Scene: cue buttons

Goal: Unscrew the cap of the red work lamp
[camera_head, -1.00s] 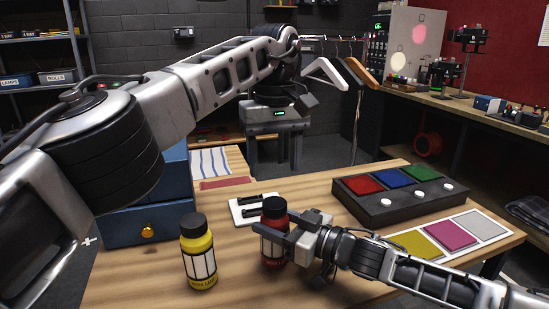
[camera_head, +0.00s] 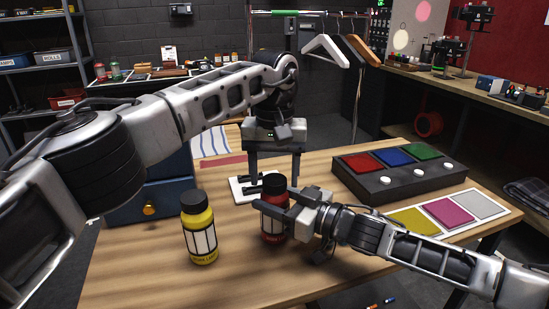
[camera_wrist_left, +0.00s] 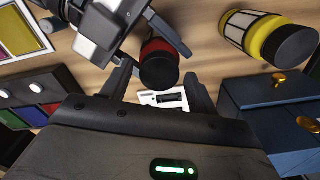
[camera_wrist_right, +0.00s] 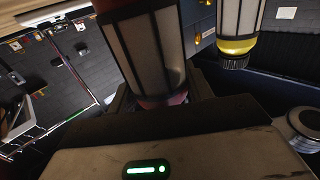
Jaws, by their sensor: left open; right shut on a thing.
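The red work lamp (camera_head: 272,222) stands upright on the wooden table with its black cap (camera_head: 274,184) on top. My right gripper (camera_head: 276,211) is shut around the lamp's body from the right; the lamp fills the right wrist view (camera_wrist_right: 152,50). My left gripper (camera_head: 270,178) is open and points down at the cap, just behind or above it. In the left wrist view the black cap (camera_wrist_left: 159,72) lies just past the open fingers (camera_wrist_left: 160,85); I cannot tell if they touch it. The yellow lamp (camera_head: 199,232) stands upright to the left.
A blue drawer box (camera_head: 150,195) is at the table's left. A dark box with red, blue and green panels and white buttons (camera_head: 395,178) stands right, behind a card of colour patches (camera_head: 448,212). A white plate (camera_head: 243,191) lies behind the red lamp.

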